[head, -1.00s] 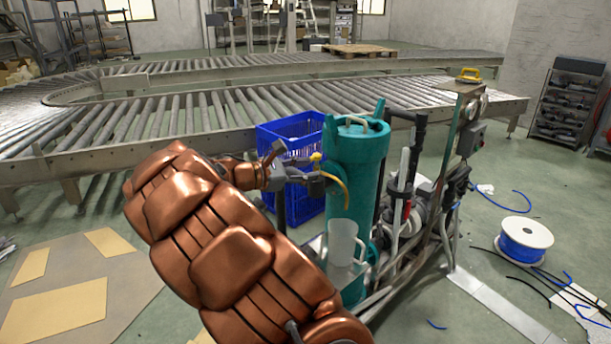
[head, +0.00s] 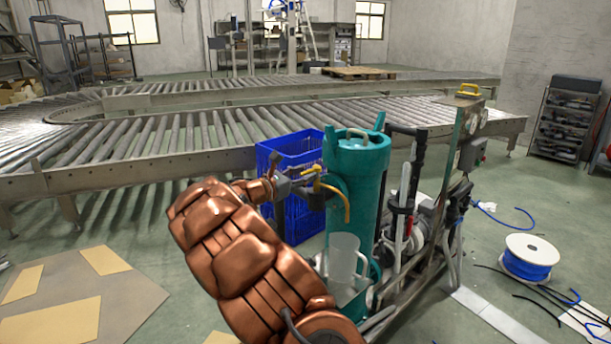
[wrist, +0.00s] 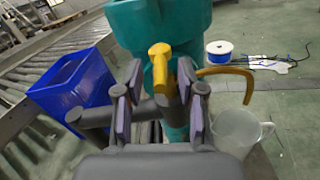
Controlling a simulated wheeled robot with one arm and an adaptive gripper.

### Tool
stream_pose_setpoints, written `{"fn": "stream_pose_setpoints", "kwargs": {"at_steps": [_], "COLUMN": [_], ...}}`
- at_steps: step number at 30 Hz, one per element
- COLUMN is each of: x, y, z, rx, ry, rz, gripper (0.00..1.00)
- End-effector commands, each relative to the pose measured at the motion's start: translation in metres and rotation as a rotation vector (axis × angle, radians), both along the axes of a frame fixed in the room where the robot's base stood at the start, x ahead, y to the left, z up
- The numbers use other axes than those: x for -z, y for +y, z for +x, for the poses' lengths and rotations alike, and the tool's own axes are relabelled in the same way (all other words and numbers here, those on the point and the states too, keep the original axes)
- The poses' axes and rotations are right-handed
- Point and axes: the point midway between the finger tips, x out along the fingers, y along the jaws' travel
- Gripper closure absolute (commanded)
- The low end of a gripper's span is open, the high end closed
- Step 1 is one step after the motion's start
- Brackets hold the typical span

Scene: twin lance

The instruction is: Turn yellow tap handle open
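The yellow tap handle (wrist: 159,70) stands in front of the teal cylinder (wrist: 155,20) in the wrist view. It also shows in the head view (head: 311,170), left of the teal cylinder (head: 355,180). My gripper (wrist: 160,88) is open, with its purple-padded fingers on either side of the handle. Gaps appear to show between the pads and the handle, so I see no grip on it. In the head view my gripper (head: 287,186) is small and partly merges with the dark tap body. A curved yellow spout (wrist: 228,72) runs to the right of the tap.
A translucent jug (head: 343,258) stands below the spout. A blue crate (head: 290,150) is behind and left of the tap. Pipes and a metal frame (head: 462,150) stand at right. A roller conveyor (head: 150,145) crosses behind. A blue cable reel (head: 530,255) is on the floor.

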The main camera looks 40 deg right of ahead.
Motion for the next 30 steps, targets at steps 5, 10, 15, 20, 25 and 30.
{"fn": "stream_pose_setpoints", "kwargs": {"at_steps": [5, 10, 15, 20, 25, 30], "x": [-0.0003, -0.0007, -0.0007, -0.0007, -0.0006, -0.0006], "y": [-0.01, -0.011, -0.0108, -0.0107, -0.0106, -0.0106], "z": [-0.0004, -0.0005, -0.0006, -0.0006, -0.0006, -0.0006], "rx": [0.0, 0.0, 0.0, 0.0, 0.0, 0.0], "ry": [-0.001, -0.001, -0.001, -0.001, -0.001, -0.001], "rz": [0.0, -0.001, -0.001, -0.001, -0.001, -0.001], "gripper": [0.61, 0.61, 0.68, 0.85, 1.0, 1.0]}}
